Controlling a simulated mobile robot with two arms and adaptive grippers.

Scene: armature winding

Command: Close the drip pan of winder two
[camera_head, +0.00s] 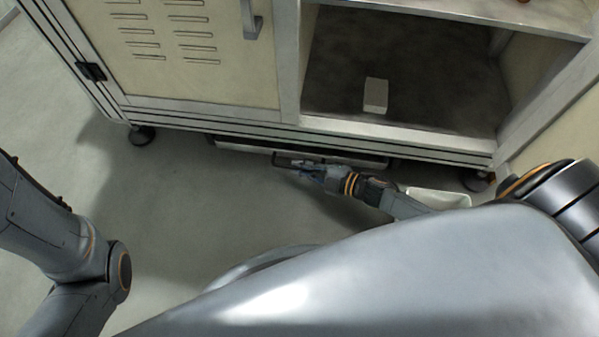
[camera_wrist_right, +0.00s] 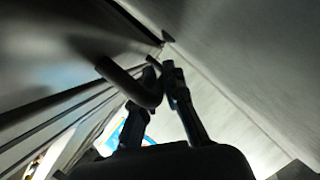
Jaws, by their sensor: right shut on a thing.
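The drip pan (camera_head: 245,148) is a low grey tray under the cabinet's bottom rail, with its front edge showing a little out from under it. Its bar handle (camera_head: 283,160) is at the front. My right gripper (camera_head: 298,168) is at this handle, low over the floor. In the right wrist view the dark curved handle (camera_wrist_right: 128,82) runs in between the fingers of my right gripper (camera_wrist_right: 163,82), which is shut on it. My left arm shows at the left of the head view, but its gripper does not.
The cabinet (camera_head: 190,50) stands on castors (camera_head: 142,135), with a closed louvred door and an open bay holding a small pale block (camera_head: 376,95). A white bin (camera_head: 440,197) stands on the floor to the right of the pan. The floor to the left is clear.

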